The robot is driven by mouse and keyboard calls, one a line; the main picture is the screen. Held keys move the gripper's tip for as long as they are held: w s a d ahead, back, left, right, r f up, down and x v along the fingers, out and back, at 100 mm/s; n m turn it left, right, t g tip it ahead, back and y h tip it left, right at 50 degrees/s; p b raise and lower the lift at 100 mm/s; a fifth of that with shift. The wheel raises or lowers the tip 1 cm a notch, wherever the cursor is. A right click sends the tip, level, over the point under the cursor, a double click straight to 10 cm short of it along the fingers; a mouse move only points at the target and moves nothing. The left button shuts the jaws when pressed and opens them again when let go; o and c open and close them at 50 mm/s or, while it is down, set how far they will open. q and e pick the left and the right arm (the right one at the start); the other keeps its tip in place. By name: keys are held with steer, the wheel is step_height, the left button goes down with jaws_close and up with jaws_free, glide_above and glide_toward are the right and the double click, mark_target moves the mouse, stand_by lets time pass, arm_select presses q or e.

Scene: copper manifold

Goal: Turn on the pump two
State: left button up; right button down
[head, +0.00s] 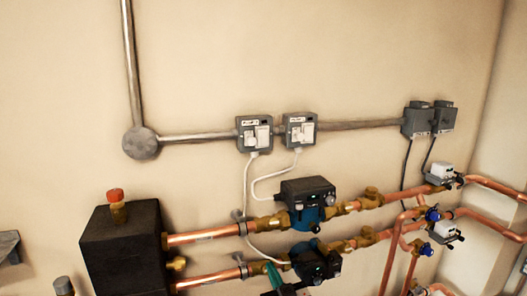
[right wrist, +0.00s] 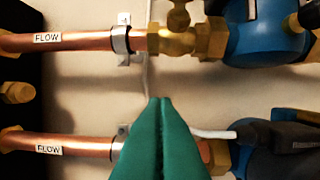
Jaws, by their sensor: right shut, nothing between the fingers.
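Two grey switch boxes with white switches, a left one (head: 254,133) and a right one (head: 299,130), are on the wall in the head view. Their small labels are too blurred to read surely. A white cable runs from the left box down toward the lower pump (head: 316,262); another runs from the right box to the upper pump (head: 307,203). Both pumps are blue and black. My right gripper (head: 272,268) has green fingers, shut and empty, below the boxes and left of the lower pump. My left gripper is out of view.
Copper pipes (head: 205,236) with brass fittings run across from a black box (head: 122,250) with a red-capped valve. Two more grey boxes (head: 429,119) and valves with blue parts are at right.

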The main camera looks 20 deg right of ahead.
mark_target(267, 141)
steer(key=s+d+r+t+p, duration=0.1)
steer(key=s+r+t, duration=0.1)
steer(key=r, duration=0.9)
steer(key=s+d+r+t+p, duration=0.1)
steer(key=s+r+t, duration=0.1)
steer(key=r, duration=0.9)
steer(key=shift+r+m+t+h+p, duration=0.3)
steer(key=shift+r+t+p, duration=0.1)
steer(key=shift+t, duration=0.2)
steer(key=p+x, duration=0.2)
steer(key=x, duration=0.2)
steer(key=w+f+p+x, duration=0.1)
steer(key=p+x, duration=0.1)
steer(key=x, duration=0.2)
steer(key=p+x, duration=0.2)
steer(key=x, duration=0.2)
steer(key=shift+w+f+p, duration=0.2)
steer(key=shift+w+p, duration=0.15)
steer(key=shift+w+f, duration=0.2)
steer(key=shift+w, duration=0.2)
